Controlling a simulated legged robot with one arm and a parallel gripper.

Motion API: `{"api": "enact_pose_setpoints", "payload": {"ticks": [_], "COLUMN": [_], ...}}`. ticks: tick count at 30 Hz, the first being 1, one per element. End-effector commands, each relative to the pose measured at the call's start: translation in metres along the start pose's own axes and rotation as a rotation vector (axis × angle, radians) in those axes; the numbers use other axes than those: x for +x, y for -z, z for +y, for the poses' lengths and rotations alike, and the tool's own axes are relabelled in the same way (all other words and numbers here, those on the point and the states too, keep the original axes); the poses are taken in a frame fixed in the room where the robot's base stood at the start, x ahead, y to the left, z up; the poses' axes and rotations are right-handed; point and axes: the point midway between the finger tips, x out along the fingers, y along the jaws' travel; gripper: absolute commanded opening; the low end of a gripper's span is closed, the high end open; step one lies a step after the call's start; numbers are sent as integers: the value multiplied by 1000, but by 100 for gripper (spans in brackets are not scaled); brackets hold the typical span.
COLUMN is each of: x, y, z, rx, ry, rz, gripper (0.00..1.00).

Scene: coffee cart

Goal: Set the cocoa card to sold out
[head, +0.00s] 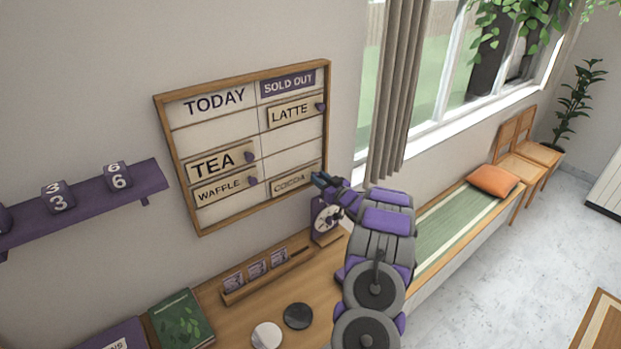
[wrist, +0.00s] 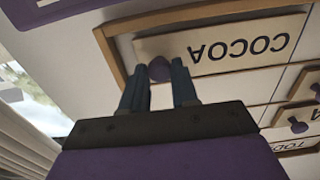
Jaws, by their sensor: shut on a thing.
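The cocoa card (head: 291,181) sits in the bottom row of the menu board (head: 175,165), in the right column under the "SOLD OUT" header (head: 287,83). In the wrist view the cocoa card (wrist: 240,48) appears upside down, against the board's corner frame. My gripper (head: 320,181) is at the card's right end. In the wrist view my gripper (wrist: 157,70) has its two dark fingers on either side of the card's purple knob (wrist: 159,69), shut on it. In the head view my fingers hide that knob.
The latte card (head: 291,113) is also under "SOLD OUT". The tea card (head: 220,163) and waffle card (head: 218,189) are under "TODAY" (head: 214,102).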

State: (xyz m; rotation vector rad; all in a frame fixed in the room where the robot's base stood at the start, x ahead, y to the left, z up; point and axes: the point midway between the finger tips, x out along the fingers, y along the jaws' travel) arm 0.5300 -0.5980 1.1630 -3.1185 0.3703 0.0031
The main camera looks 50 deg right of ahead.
Motion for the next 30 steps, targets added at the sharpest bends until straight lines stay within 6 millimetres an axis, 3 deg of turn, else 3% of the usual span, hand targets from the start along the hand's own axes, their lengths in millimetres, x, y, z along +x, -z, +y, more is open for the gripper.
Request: {"api": "enact_pose_setpoints", "payload": {"ticks": [6, 20, 21, 28, 30], "x": [0, 0, 0, 0, 0], "y": [-1, -1, -1, -1, -1], "z": [15, 23, 24, 23, 22], "rx": [0, 2, 2, 2, 2], "ry": [-1, -4, -5, -3, -2], "rz": [-2, 1, 1, 1, 1], "gripper": [0, 0, 31, 53, 53]}}
